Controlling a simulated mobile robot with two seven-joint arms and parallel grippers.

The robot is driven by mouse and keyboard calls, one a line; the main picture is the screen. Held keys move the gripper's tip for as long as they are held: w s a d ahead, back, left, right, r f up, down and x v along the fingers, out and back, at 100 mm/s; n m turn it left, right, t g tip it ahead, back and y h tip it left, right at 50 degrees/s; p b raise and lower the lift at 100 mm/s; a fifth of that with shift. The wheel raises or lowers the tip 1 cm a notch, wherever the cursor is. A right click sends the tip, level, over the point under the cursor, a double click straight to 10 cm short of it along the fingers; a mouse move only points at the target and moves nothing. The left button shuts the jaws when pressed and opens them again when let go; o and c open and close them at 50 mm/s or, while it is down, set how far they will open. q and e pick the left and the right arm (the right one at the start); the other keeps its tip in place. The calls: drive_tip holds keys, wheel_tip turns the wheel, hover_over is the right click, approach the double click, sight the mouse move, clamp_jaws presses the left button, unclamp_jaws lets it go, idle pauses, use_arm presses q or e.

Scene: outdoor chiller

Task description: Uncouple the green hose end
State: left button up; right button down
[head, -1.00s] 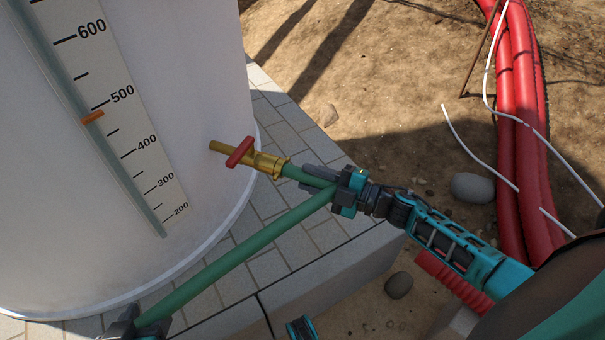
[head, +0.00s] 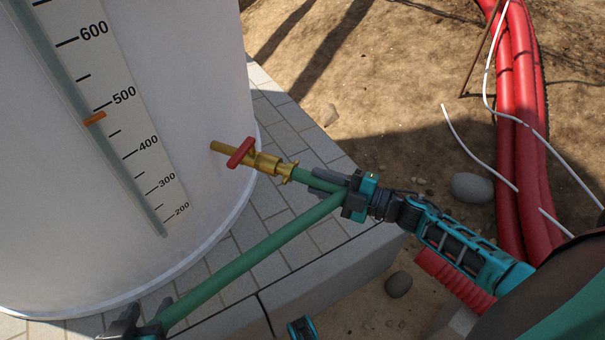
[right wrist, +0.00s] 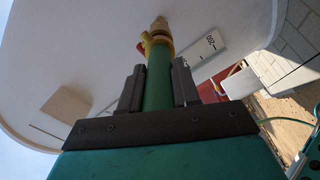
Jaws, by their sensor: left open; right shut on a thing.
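The green hose (head: 255,252) runs from the lower left up to my right gripper, where it bends back toward a brass valve (head: 222,148) with a red handle (head: 240,152) on the white tank. A brass coupling (head: 286,172) sits at the hose end, in line with the valve; I cannot tell whether the two still touch. My right gripper (head: 330,182) is shut on the hose just behind the coupling. The right wrist view shows the hose (right wrist: 158,85) between its fingers (right wrist: 157,88). My left gripper (head: 140,326) is open beside the lower hose, partly cut off by the frame.
The white tank (head: 190,90) with its level scale fills the left. It stands on a paved plinth (head: 300,238) whose edge drops to dirt. Large red pipes (head: 518,120), thin white lines and stones (head: 472,187) lie on the right. The dirt between is mostly clear.

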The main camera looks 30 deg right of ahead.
sight(342, 189)
drive_tip(key=shift+p+v, duration=0.3)
drive_tip(key=shift+v, duration=1.75)
drive_tip(key=c, duration=1.4)
unclamp_jaws()
clamp_jaws()
